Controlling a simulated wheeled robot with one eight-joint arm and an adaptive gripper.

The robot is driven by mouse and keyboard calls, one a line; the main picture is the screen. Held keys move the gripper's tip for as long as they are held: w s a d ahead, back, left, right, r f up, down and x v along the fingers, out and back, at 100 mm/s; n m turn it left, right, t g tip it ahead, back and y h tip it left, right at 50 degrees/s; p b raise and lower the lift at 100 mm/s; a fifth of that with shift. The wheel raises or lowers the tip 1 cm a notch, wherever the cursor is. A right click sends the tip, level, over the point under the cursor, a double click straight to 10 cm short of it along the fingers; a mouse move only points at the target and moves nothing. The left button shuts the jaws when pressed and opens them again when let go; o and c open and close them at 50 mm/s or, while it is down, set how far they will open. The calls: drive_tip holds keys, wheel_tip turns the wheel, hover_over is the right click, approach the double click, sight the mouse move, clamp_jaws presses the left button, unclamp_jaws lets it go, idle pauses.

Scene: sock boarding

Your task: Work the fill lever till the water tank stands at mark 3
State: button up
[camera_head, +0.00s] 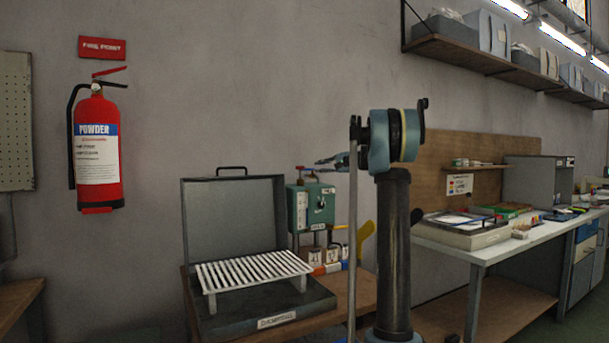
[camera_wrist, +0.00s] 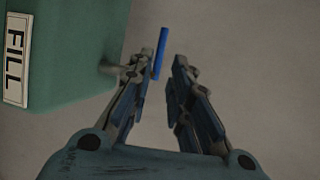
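The green tank unit (camera_head: 312,210) stands at the back of the small table, with a pale gauge strip on its front left; the level is too small to read. In the wrist view, a green housing (camera_wrist: 75,60) with a FILL label (camera_wrist: 17,58) is at left. A short stub (camera_wrist: 108,69) juts from its right side. A bright blue bar (camera_wrist: 160,52), perhaps the lever's grip, shows between my fingertips, close to the left one; contact is unclear. My gripper (camera_wrist: 163,65) is open. In the head view, my gripper (camera_head: 328,161) is just above the unit's right top.
An open grey case (camera_head: 235,215) with a white slatted rack (camera_head: 252,270) is left of the unit. Small labelled blocks (camera_head: 318,257) and a yellow piece (camera_head: 365,233) are below it. A fire extinguisher (camera_head: 97,150) hangs at left; a long bench (camera_head: 485,250) is at right.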

sight(306, 169)
drive_tip(key=x, duration=1.1)
clamp_jaws()
